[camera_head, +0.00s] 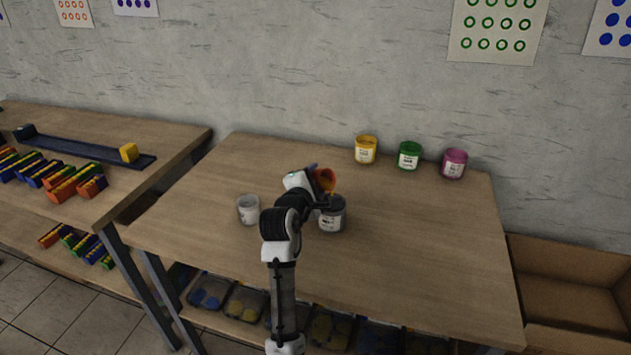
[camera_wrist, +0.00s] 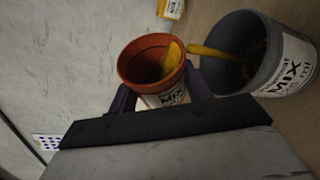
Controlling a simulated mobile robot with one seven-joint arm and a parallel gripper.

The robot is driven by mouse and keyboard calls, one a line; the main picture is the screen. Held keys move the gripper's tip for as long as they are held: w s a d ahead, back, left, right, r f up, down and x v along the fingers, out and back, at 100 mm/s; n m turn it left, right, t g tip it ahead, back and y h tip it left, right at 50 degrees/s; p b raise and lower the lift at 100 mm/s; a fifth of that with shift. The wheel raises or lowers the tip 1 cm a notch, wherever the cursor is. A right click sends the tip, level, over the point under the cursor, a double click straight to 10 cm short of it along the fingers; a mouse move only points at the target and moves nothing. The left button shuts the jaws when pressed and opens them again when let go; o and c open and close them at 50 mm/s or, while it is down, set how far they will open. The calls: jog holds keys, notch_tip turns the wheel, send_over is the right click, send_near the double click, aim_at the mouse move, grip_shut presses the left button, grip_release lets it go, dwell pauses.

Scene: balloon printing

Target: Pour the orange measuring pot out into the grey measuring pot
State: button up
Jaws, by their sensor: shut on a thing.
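My gripper (camera_wrist: 164,101) is shut on the orange measuring pot (camera_wrist: 136,62), with a finger on each side of it. The orange pot is tilted towards the grey measuring pot (camera_wrist: 262,30), and yellow liquid runs from its rim into the grey pot in the wrist view. Some yellow shows inside the orange pot. In the head view the orange pot (camera_head: 325,179) is above and slightly left of the grey pot (camera_head: 332,220), which stands upright on the table. Part of the grey pot is hidden by my arm in the head view.
A white pot (camera_head: 248,210) stands on the table (camera_head: 430,260) left of my arm. Yellow (camera_head: 366,150), green (camera_head: 409,156) and purple (camera_head: 454,163) jars stand along the back edge. The table's right and front right are clear. A cardboard box (camera_head: 570,280) is at the right.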

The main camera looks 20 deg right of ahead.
jog(key=shift+s+d+f+m+t+h+b, duration=0.15)
jog(key=shift+m+t+b, duration=0.25)
jog(key=shift+m+b, duration=0.35)
jog(key=shift+s+f+m+t+h+b, duration=0.15)
jog(key=shift+m+t+b, duration=0.3)
jog(key=shift+m, duration=0.5)
dwell(2.7)
jog(key=shift+s+d+r+m+t+b, duration=0.1)
jog(key=shift+r+m+t+b, duration=0.2)
jog(key=shift+r+m, duration=0.3)
dwell(1.1)
jog(key=shift+s+d+r+m+h+b, duration=0.1)
jog(key=shift+m+h+b, duration=0.05)
jog(key=shift+m+b, duration=0.3)
jog(key=shift+s+d+r+m+h+b, duration=0.15)
jog(key=shift+m+b, duration=0.15)
jog(key=shift+m, duration=0.15)
dwell(1.0)
